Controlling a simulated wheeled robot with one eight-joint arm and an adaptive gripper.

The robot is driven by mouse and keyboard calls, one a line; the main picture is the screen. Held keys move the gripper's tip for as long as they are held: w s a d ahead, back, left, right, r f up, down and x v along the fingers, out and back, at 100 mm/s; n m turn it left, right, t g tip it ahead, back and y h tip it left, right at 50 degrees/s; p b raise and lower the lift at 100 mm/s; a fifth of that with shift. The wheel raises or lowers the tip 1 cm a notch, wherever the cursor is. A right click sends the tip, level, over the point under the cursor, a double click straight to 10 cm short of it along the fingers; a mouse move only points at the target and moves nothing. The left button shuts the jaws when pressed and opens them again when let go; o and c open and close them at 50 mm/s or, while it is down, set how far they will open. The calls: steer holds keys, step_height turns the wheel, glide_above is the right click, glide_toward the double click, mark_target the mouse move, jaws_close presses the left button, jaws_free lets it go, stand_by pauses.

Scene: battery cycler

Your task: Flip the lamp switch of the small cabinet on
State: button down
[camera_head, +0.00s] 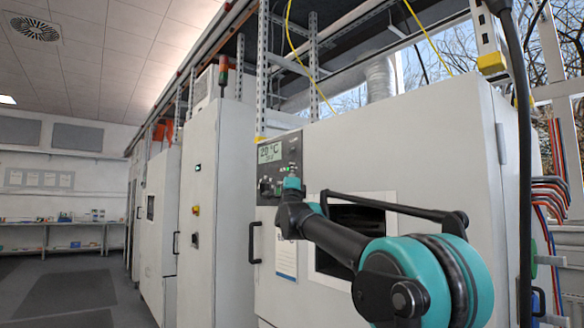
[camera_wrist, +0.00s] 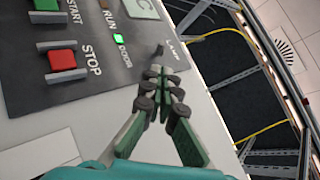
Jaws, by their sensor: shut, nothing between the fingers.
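The white cabinet (camera_head: 430,140) has a dark control panel (camera_head: 268,153) at its upper left, with a display reading about 20 °C. In the wrist view the lamp switch (camera_wrist: 158,50) is a small dark toggle near the panel's edge, beside the "LAMP" label. My gripper (camera_wrist: 160,72) is shut and empty. Its fingertips appear just below the switch in that view; I cannot tell whether they touch it. In the head view my arm reaches across the cabinet front and my wrist (camera_head: 292,192) hides part of the panel. The cabinet window (camera_head: 355,216) looks dark inside.
A door handle (camera_head: 254,242) sticks out at the left. Taller cabinets (camera_head: 205,160) stand beyond; the floor at left is clear.

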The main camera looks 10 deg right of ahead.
mark_target(292, 150)
steer(key=x, duration=0.8)
steer(key=shift+w+r, duration=0.15)
steer(key=shift+w, duration=0.05)
steer(key=shift+s+a+r+m+g+h, duration=0.15)
steer(key=shift+a+r+m+g+h, duration=0.1)
steer(key=shift+m+g+h, duration=0.6)
steer(key=shift+s+a+r+m+g+h, duration=0.15)
steer(key=shift+m+g+h, duration=0.3)
steer(key=shift+m, duration=0.7)
steer(key=shift+r+m+g+h, duration=0.2)
steer(key=shift+m+g+h, duration=0.1)
steer(key=shift+m+h, duration=0.1)
steer(key=shift+s+a+r+m+g, duration=0.1)
steer(key=shift+r+m+g, duration=0.1)
steer(key=shift+m+g, duration=0.35)
steer(key=shift+a+r+m+g, duration=0.1)
steer(key=shift+r+m+g, duration=0.1)
steer(key=shift+m+g, duration=0.35)
steer(key=shift+a+r+h, duration=0.1)
steer(key=shift+r+h, duration=0.3)
steer(key=shift+r, duration=0.55)
steer(key=shift+s, duration=0.1)
